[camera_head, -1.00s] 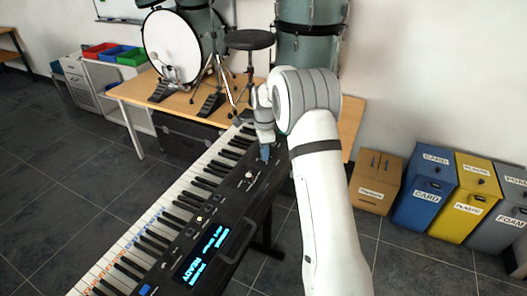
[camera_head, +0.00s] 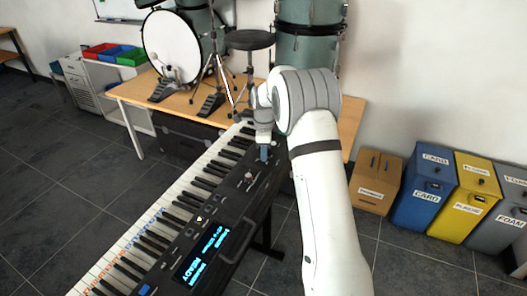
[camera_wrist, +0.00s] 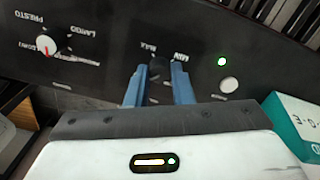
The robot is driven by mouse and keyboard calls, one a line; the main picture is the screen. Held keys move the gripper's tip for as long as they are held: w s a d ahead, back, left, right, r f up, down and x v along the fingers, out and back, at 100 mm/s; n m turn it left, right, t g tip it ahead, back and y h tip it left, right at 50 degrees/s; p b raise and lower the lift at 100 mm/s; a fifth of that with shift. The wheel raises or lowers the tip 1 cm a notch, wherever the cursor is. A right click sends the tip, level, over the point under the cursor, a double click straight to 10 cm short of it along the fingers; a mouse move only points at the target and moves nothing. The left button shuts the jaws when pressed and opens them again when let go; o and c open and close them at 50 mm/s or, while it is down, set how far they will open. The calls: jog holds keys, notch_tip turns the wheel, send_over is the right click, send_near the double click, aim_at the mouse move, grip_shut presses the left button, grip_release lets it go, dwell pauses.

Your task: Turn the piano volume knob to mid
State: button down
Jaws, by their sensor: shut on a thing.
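The piano (camera_head: 232,208) is a long black keyboard running diagonally in the head view, with a lit blue display. In the wrist view, the volume knob (camera_wrist: 159,67) is small and dark, between the upside-down labels MAX on the left and MIN on the right. My gripper (camera_wrist: 159,80) has its two blue fingers shut on the knob's sides. The knob's pointer cannot be made out. In the head view, my gripper (camera_head: 264,154) is at the piano's far end, and the knob is hidden there.
A tempo knob (camera_wrist: 46,45) marked PRESTO and LARGO is left in the wrist view. A green light (camera_wrist: 222,61) and a pale button (camera_wrist: 229,85) are to the right. A teal box (camera_wrist: 298,118) lies at the right edge. A wooden table (camera_head: 135,92) with drums stands behind.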

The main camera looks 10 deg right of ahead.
jog(key=c, duration=1.6)
grip_release()
jog(key=shift+w+a+r, duration=0.1)
jog(key=shift+w+r, duration=0.15)
jog(key=shift+c, duration=0.2)
jog(key=o, duration=0.4)
jog(key=shift+s+f, duration=0.1)
jog(key=shift+f, duration=0.05)
notch_tip(320, 180, up, 7)
jog(key=shift+r, duration=0.4)
